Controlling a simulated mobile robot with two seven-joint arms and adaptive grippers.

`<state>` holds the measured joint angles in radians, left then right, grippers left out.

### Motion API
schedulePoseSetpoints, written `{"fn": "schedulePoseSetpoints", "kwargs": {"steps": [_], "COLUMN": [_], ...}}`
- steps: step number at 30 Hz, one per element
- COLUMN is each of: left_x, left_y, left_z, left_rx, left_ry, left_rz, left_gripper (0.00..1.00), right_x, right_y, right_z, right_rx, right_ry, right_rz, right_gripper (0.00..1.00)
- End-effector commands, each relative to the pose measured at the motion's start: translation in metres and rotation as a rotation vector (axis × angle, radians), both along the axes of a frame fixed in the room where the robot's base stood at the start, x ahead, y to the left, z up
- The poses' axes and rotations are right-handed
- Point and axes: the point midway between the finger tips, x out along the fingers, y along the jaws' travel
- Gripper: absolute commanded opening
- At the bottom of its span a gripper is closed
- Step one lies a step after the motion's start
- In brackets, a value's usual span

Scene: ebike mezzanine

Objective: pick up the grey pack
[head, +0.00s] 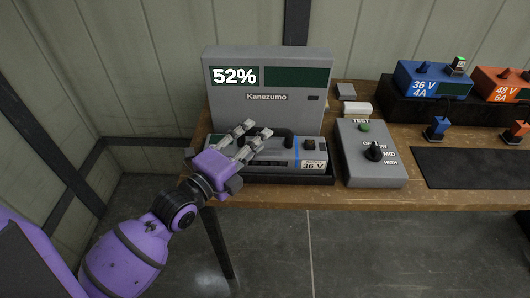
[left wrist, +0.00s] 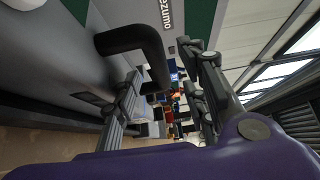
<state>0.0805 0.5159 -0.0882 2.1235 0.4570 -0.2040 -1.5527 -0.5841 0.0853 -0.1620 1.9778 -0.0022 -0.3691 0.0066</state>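The grey pack (head: 282,154) has a dark handle on top, a blue stripe and a "36 V" label. It sits in a dark tray (head: 285,180) in front of the grey Kanezumo tester (head: 267,115), which reads 52%. My left gripper (head: 258,129) is over the left part of the pack, beside the handle, with its fingers spread and nothing held. In the left wrist view the handle (left wrist: 158,58) rises close in front of the open fingers (left wrist: 163,88); I cannot tell whether they touch it. Part of the pack is hidden behind my gripper. My right gripper is not in view.
A grey test box (head: 368,165) with a knob stands right of the tray. Blue (head: 430,80) and orange (head: 500,84) units stand on a black stand farther right. A black mat (head: 470,168) lies clear at the front. The wall is close on the left.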

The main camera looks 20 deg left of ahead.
Motion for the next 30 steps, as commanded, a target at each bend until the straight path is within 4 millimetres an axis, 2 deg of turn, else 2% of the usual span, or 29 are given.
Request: {"fn": "schedulePoseSetpoints", "kwargs": {"steps": [6, 9, 17, 26, 27, 30], "left_x": [0.031, 0.040, 0.043, 0.043, 0.043, 0.043], "left_y": [-0.011, -0.015, -0.016, -0.016, -0.016, -0.016], "left_z": [0.002, 0.001, 0.000, 0.000, 0.000, 0.000], "left_rx": [-0.002, -0.001, 0.000, 0.000, 0.000, 0.000], "left_ry": [-0.002, -0.001, 0.001, 0.001, 0.001, 0.001], "left_rz": [0.000, 0.000, -0.001, -0.001, -0.001, 0.000], "left_gripper": [0.40, 0.40, 0.40, 0.03, 0.00, 0.00], "right_x": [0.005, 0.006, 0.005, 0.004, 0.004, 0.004], "right_y": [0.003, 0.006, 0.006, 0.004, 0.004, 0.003], "right_z": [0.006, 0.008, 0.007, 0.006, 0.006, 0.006], "right_rx": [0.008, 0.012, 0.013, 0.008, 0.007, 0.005], "right_ry": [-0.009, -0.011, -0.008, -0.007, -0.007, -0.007], "right_rz": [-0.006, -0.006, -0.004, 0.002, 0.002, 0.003], "right_gripper": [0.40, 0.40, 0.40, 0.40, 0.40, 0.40]}}
